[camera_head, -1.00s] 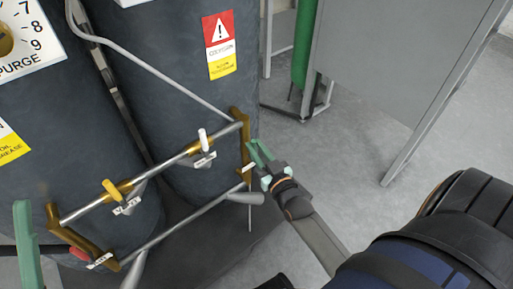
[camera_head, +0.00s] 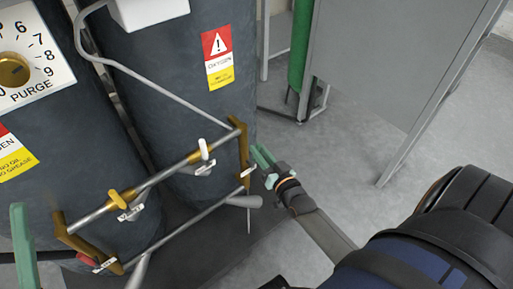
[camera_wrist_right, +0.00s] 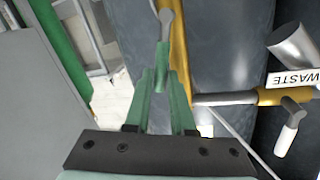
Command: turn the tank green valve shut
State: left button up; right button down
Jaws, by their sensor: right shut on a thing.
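My right gripper (camera_head: 262,157) is at the right end of the brass and steel pipe frame, beside a white label (camera_head: 248,172). In the right wrist view its green fingers (camera_wrist_right: 161,62) come together at the lower end of a grey valve stem (camera_wrist_right: 167,20). The green valve's handle is mostly hidden between the fingers, and its green is hard to tell from theirs. The gripper is shut on it. A green finger of my left gripper (camera_head: 24,248) shows at the left edge; its opening cannot be judged.
White (camera_head: 204,149), yellow (camera_head: 117,199) and red (camera_head: 88,258) valve handles sit along the pipes. A "WASTE" label (camera_wrist_right: 297,78) is near the brass fitting in the wrist view. Dark tanks (camera_head: 170,80) stand behind. Open floor (camera_head: 345,150) lies to the right, before a grey panel (camera_head: 375,60).

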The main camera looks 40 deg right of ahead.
pick_arm(q)
jog(key=w+a+f+n+y+p, duration=0.1)
jog(key=w+f+n+y, duration=0.4)
jog(key=f+y, duration=0.15)
jog(key=s+r+m+h+b, duration=0.2)
jog(key=s+r+m+h, duration=0.2)
jog(key=s+r+h, duration=0.15)
jog(key=shift+w+d+f+h+b, duration=0.1)
jog(key=shift+d+f+b, duration=0.1)
jog(key=shift+f+b, duration=0.45)
jog(key=shift+w+d+f+h+b, duration=0.1)
jog(key=shift+w+d+f+b, duration=0.1)
jog(key=shift+f+b, duration=0.45)
jog(key=shift+w+d+f+h+b, duration=0.1)
jog(key=shift+d+f+b, duration=0.1)
jog(key=shift+f+b, duration=0.45)
pick_arm(e)
jog(key=d+f+m+g+y, duration=0.1)
jog(key=d+f+m+y, duration=0.2)
jog(key=m, duration=0.9)
jog(key=shift+w+d+f, duration=0.2)
jog(key=shift+d+f, duration=0.8)
jog(key=shift+f, duration=0.7)
pick_arm(q)
jog(key=shift+r, duration=0.15)
pick_arm(e)
jog(key=c, duration=0.8)
grip_release()
jog(key=shift+o, duration=0.2)
jog(key=shift+s, duration=0.1)
